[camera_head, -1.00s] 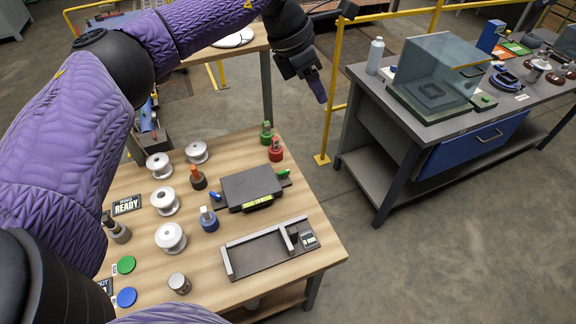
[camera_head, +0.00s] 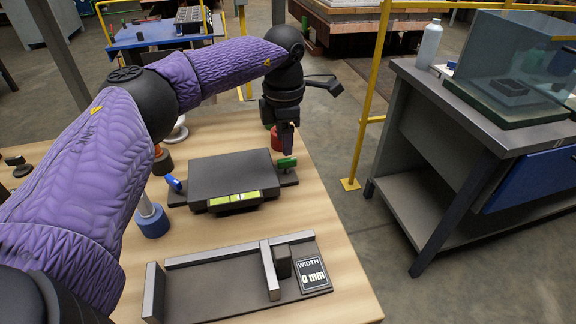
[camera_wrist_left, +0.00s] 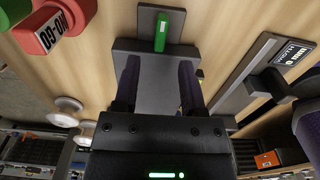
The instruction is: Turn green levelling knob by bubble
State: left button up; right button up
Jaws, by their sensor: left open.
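The dark levelling plate (camera_head: 232,176) lies on the wooden table. On its front edge is a yellow-green bubble vial (camera_head: 236,199); the bubble itself is too small to read surely. The green knob (camera_head: 287,163) sits at the plate's right end, a blue knob (camera_head: 173,183) at its left end. My left gripper (camera_head: 288,140) points down just above and behind the green knob. In the left wrist view its two fingers (camera_wrist_left: 160,82) are apart and empty, and the green knob (camera_wrist_left: 161,33) lies ahead, beyond the fingertips. My right gripper is out of view.
A red NO-GO piece (camera_wrist_left: 55,28) stands close to my left gripper; in the head view it is partly hidden (camera_head: 277,138). A width gauge (camera_head: 215,285) reading 0 mm lies in front of the plate. Bare tabletop lies between gauge and plate.

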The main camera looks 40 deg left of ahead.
aim_at(285, 160)
pick_arm(q)
notch_tip(285, 160, down, 5)
jog(key=shift+b, duration=0.7)
jog(key=shift+r, duration=0.1)
grip_shut()
